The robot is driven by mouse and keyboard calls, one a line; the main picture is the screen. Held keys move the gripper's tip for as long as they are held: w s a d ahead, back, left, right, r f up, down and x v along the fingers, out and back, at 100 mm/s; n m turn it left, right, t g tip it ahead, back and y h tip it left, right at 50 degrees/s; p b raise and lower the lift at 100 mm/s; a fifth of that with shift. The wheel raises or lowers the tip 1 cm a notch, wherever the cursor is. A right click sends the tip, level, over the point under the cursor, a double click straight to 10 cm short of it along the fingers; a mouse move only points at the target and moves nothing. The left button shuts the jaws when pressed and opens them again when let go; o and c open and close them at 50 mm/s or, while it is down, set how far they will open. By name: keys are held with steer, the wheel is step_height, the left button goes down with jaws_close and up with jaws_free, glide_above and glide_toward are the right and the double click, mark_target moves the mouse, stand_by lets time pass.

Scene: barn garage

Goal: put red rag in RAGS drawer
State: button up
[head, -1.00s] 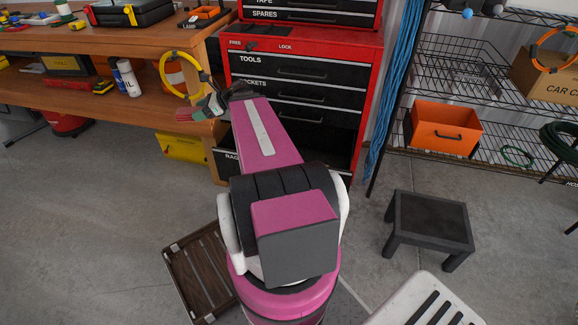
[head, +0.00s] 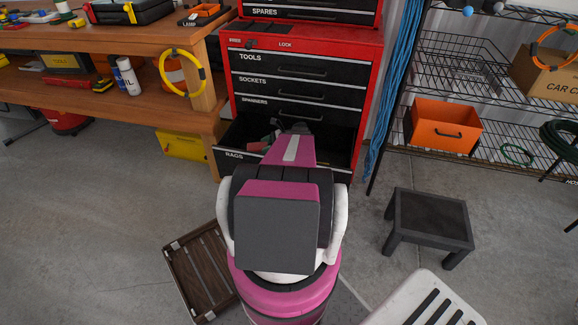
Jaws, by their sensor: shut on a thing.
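The RAGS drawer (head: 235,155) is the lowest labelled drawer of the red cabinet and stands pulled open. My gripper (head: 270,136) is over the drawer's opening, partly hidden behind my own arm. It is shut on the red rag (head: 257,147), of which only a small reddish part shows near the drawer's front wall. I cannot tell whether the rag touches the drawer floor. The inside of the drawer is dark and partly hidden by my arm.
The TOOLS, SOCKETS and SPANNERS drawers (head: 290,88) above are shut. The wooden workbench (head: 120,115) stands left, with a yellow box (head: 183,145) below. A shelf with an orange bin (head: 443,127) and a black stool (head: 430,225) are right. A wooden crate (head: 200,268) lies on the floor.

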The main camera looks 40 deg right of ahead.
steer(key=shift+f, duration=0.65)
steer(key=d+f, duration=0.2)
steer(key=d, duration=0.1)
steer(key=s+d+f, duration=0.1)
steer(key=d+f, duration=0.1)
steer(key=d, duration=0.2)
steer(key=s+d+f, duration=0.1)
steer(key=d+f, duration=0.2)
steer(key=d, duration=0.1)
steer(key=shift+s+d+f, duration=0.1)
steer(key=shift+s+d, duration=0.05)
steer(key=shift+d, duration=0.05)
steer(key=shift+f, duration=2)
steer(key=shift+f, duration=0.15)
steer(key=o, duration=0.9)
steer(key=shift+s+d+r, duration=0.15)
steer(key=shift+d+r, duration=0.05)
steer(key=shift+r, duration=0.05)
steer(key=v, duration=1.1)
steer(key=shift+s+d+r, duration=0.1)
steer(key=shift+d, duration=0.1)
